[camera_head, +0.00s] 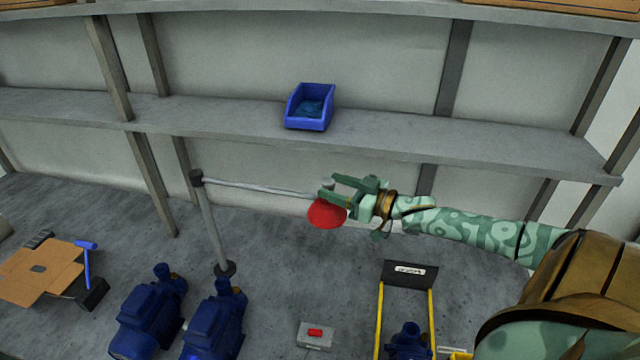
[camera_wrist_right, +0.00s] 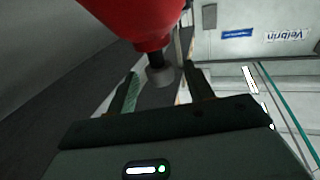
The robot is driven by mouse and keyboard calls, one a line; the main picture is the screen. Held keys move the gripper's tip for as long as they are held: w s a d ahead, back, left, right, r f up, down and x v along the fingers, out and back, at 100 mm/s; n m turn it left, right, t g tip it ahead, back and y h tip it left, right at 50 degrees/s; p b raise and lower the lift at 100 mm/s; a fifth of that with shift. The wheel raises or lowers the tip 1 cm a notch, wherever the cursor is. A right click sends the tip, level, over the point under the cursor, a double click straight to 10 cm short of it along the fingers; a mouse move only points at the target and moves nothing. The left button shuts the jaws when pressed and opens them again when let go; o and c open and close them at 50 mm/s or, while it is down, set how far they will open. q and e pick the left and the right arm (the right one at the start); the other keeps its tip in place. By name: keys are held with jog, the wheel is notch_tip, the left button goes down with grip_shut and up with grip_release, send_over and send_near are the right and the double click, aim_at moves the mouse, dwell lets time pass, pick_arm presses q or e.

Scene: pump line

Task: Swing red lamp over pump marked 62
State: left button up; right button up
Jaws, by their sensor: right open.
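The red lamp (camera_head: 326,214) hangs at the end of a grey arm (camera_head: 255,187) that reaches right from an upright post (camera_head: 211,225). My right gripper (camera_head: 333,187) is at the lamp's top, fingers pointing left. In the right wrist view, the red lamp (camera_wrist_right: 135,18) and its grey knob (camera_wrist_right: 159,76) show between the open fingers (camera_wrist_right: 163,84); I cannot tell whether they touch it. Blue pumps (camera_head: 150,314) (camera_head: 215,322) stand at the lower left, near the post. Another blue pump (camera_head: 408,342) stands inside a yellow frame at the lower right. No number 62 is readable. My left gripper is out of view.
A dark sign plate (camera_head: 409,273) tops the yellow frame (camera_head: 379,318). A grey box with a red button (camera_head: 315,335) stands between the pumps. A blue bin (camera_head: 310,107) sits on the shelf behind.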

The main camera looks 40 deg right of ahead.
jog(key=shift+x, duration=2.15)
grip_shut()
